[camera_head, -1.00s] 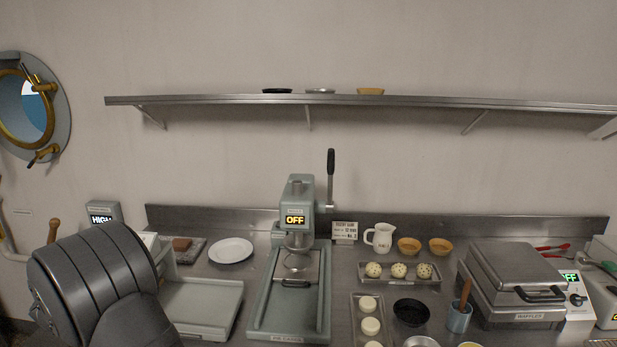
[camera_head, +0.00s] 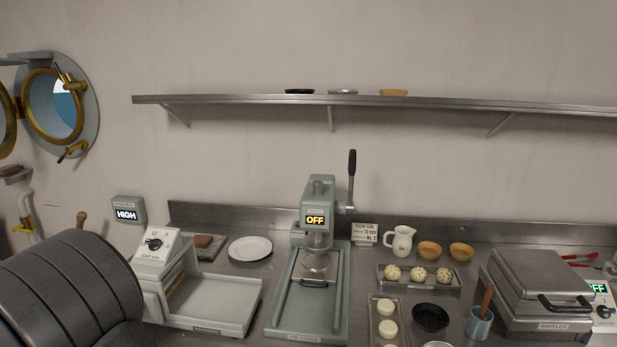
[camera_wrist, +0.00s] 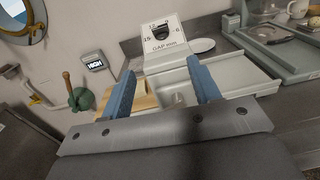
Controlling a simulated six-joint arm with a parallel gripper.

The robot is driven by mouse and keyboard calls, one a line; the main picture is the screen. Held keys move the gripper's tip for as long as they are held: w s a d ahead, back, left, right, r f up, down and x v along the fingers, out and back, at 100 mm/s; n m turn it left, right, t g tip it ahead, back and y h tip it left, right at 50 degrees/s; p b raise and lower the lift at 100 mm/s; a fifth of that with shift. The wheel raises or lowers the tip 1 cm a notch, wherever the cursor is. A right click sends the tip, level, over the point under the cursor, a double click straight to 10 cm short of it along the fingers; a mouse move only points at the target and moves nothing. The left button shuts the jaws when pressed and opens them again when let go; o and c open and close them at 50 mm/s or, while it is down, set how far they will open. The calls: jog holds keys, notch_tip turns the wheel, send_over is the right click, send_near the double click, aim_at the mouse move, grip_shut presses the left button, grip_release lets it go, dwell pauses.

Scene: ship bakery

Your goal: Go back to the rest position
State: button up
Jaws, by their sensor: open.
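My gripper (camera_wrist: 162,84) shows in the wrist view with two blue fingers spread apart and nothing between them. Beyond the fingers stands the machine with the gap dial (camera_wrist: 165,42) and its pale tray (camera_wrist: 240,75). In the head view my gripper is not visible; only a dark ribbed part of my arm (camera_head: 70,285) fills the lower left corner. The gap machine (camera_head: 155,247) stands to the right of that part.
A press reading OFF (camera_head: 315,219) stands mid-counter with its lever up. A white plate (camera_head: 250,248), a dough tray (camera_head: 420,285), a black bowl (camera_head: 430,318) and a waffle iron (camera_head: 540,285) are on the counter. A shelf (camera_head: 400,102) runs above. A HIGH display (camera_head: 127,214) is on the wall.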

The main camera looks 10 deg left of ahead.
jog(key=a+h, duration=0.1)
jog(key=m, duration=0.1)
send_near(151, 243)
jog(key=shift+s+a+h, duration=0.3)
jog(key=shift+s+a, duration=0.05)
jog(key=shift+s, duration=0.35)
jog(key=s+d+n+y, duration=0.1)
jog(key=s+n+y, duration=0.1)
jog(key=s, duration=0.5)
jog(key=w, duration=1.6)
jog(key=shift+w+d, duration=0.25)
jog(key=shift+w, duration=0.15)
